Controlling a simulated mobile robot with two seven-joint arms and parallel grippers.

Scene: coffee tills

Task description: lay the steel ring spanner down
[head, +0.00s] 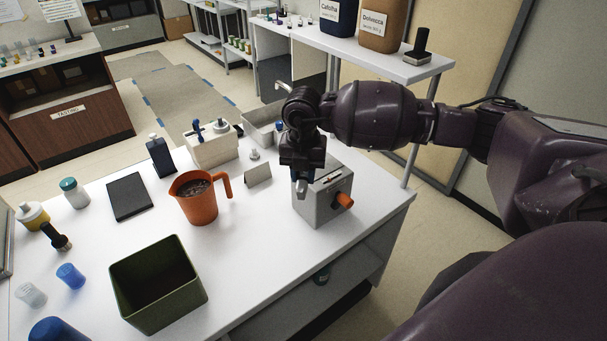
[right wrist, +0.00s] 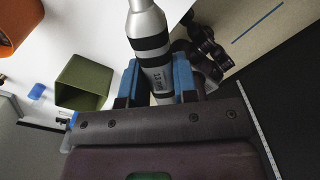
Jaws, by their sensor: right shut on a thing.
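My right gripper (head: 301,172) is over the right part of the white table, above a grey steel box with an orange knob (head: 325,196). In the right wrist view the blue fingers of this gripper (right wrist: 158,82) are shut on the steel ring spanner (right wrist: 146,24), a thick silver shaft with black bands and small printed marking. Its far end runs out of the top of that view. In the head view only a short silver piece of the spanner (head: 301,187) shows below the gripper; whether it touches the box cannot be told. My left gripper is not in view.
An orange jug (head: 197,207) and a small grey sign (head: 257,174) stand left of the box. A green bin (head: 157,286) sits at the front, and a grey tray (head: 262,127) lies behind. White tabletop (head: 262,235) is clear between the bin and box.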

